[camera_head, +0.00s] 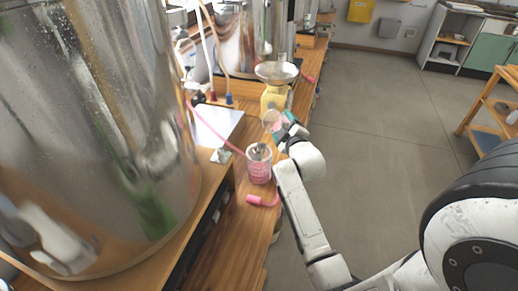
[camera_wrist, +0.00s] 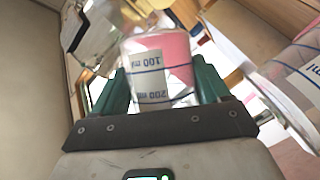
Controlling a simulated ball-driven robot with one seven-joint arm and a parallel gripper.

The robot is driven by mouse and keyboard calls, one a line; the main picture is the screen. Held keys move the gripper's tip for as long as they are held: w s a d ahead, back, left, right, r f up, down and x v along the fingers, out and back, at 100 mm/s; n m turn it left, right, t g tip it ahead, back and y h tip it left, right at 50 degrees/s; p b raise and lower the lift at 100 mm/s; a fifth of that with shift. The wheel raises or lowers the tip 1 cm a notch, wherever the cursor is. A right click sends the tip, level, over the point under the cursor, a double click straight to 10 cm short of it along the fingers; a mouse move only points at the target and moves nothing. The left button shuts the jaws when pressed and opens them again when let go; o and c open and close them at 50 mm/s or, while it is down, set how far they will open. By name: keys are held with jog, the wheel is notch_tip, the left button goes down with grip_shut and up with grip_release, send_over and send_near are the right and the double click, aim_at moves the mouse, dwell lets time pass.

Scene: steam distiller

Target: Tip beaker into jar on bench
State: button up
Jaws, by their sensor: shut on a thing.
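My gripper (camera_head: 281,127) has green fingers and is shut on a small clear beaker (camera_head: 271,119). In the wrist view the beaker (camera_wrist: 158,72) sits between the fingers (camera_wrist: 160,90), with blue measuring marks and pink liquid inside. The liquid lies to one side, so the beaker looks tilted. A clear jar (camera_head: 259,165) with pink contents stands upright on the wooden bench (camera_head: 238,232). My gripper and the beaker are beyond the jar and apart from it in the head view. A clear marked vessel (camera_wrist: 296,82) at the right of the wrist view looks like the jar.
A large shiny metal vessel (camera_head: 95,120) fills the left. A yellow scale (camera_head: 275,98) with a metal pan (camera_head: 276,72) stands behind the beaker. A pink hose (camera_head: 215,132) runs towards the jar, and a pink tube piece (camera_head: 262,201) lies in front. Open floor (camera_head: 385,120) is at right.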

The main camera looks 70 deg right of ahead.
aim_at(281, 126)
jog(key=shift+a+r+n+t+h+b, duration=0.15)
jog(key=shift+r+n+h+b, duration=0.25)
jog(key=shift+n+b, duration=0.35)
jog(key=shift+d+r+n+t+h+b, duration=0.15)
jog(key=shift+r+n+h+b, duration=0.25)
jog(key=shift+b, duration=0.5)
jog(key=a+n+b, duration=0.1)
jog(key=w+a+n+b, duration=0.1)
jog(key=b, duration=0.1)
jog(key=shift+r+t, duration=0.3)
jog(key=shift+t, duration=0.1)
jog(key=shift+r+n, duration=0.45)
jog(key=shift+a+r+n+t+h, duration=0.1)
jog(key=shift+a+n+t+h, duration=0.05)
jog(key=shift+n+t+h, duration=0.15)
jog(key=shift+w+r, duration=0.1)
